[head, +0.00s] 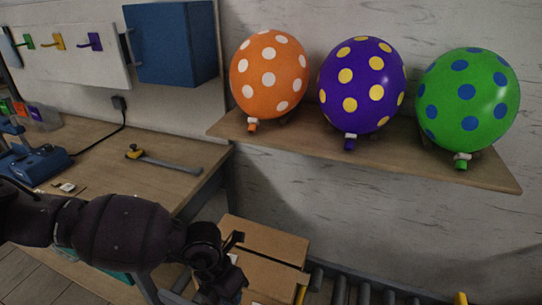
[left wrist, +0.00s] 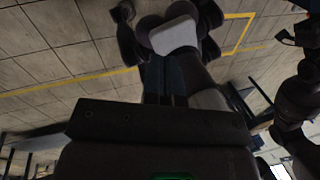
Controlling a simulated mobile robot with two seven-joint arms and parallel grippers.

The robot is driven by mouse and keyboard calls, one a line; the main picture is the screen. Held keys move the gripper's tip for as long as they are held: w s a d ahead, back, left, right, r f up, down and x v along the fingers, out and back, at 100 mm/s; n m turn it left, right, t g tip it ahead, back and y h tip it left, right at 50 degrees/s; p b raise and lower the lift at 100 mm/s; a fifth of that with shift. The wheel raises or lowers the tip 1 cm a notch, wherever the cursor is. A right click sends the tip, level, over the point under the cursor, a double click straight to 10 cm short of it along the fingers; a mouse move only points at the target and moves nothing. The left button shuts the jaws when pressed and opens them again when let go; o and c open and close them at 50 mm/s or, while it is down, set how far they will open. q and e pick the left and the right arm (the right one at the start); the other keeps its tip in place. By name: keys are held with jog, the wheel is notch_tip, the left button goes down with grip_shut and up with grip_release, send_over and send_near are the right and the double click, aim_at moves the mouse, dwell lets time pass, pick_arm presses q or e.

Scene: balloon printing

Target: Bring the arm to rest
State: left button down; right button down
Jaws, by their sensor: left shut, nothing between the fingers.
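My left arm comes in from the left in the head view. Its gripper (head: 228,278) hangs low at the bottom centre, in front of the cardboard boxes, shut and empty. Whether it touches a box cannot be told. In the left wrist view the dark gripper body fills the lower middle, with tiled floor and parts of my own body behind it. My right gripper cannot be made out in either view.
A wooden shelf (head: 400,152) bears an orange balloon (head: 270,75), a purple balloon (head: 361,88) and a green balloon (head: 467,100). A workbench (head: 110,140) stands left, with a blue device (head: 35,165) on it. Cardboard boxes (head: 265,240) and a roller conveyor (head: 340,290) lie below.

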pick_arm(q)
jog(key=d+r+n+g+h, duration=0.1)
jog(key=d+r+h, duration=0.9)
jog(key=d+r, duration=0.45)
jog(key=w+a+r+n+t+h, duration=0.1)
jog(key=w+r+n+t+h, duration=0.6)
jog(key=n+t, duration=0.6)
jog(key=w+a+f+n+t+y, duration=0.2)
jog(key=a+f+n+t+y, duration=0.1)
jog(key=a+f+n+y, duration=0.55)
jog(key=w+a+f+n+t+y, duration=0.15)
jog(key=a+f+n+y, duration=0.4)
jog(key=a+n, duration=0.55)
jog(key=s+a+f+n+g+y, duration=0.2)
jog(key=s+a+f, duration=0.4)
jog(key=s+f, duration=0.3)
jog(key=s+a+f+n+g+y, duration=0.1)
jog(key=s+a+f+n+y, duration=0.3)
jog(key=s+a+f, duration=0.3)
jog(key=s+f+n, duration=0.1)
jog(key=s+f, duration=0.1)
jog(key=s, duration=0.2)
jog(key=shift+s+f+g, duration=0.15)
jog(key=shift+s+g, duration=0.2)
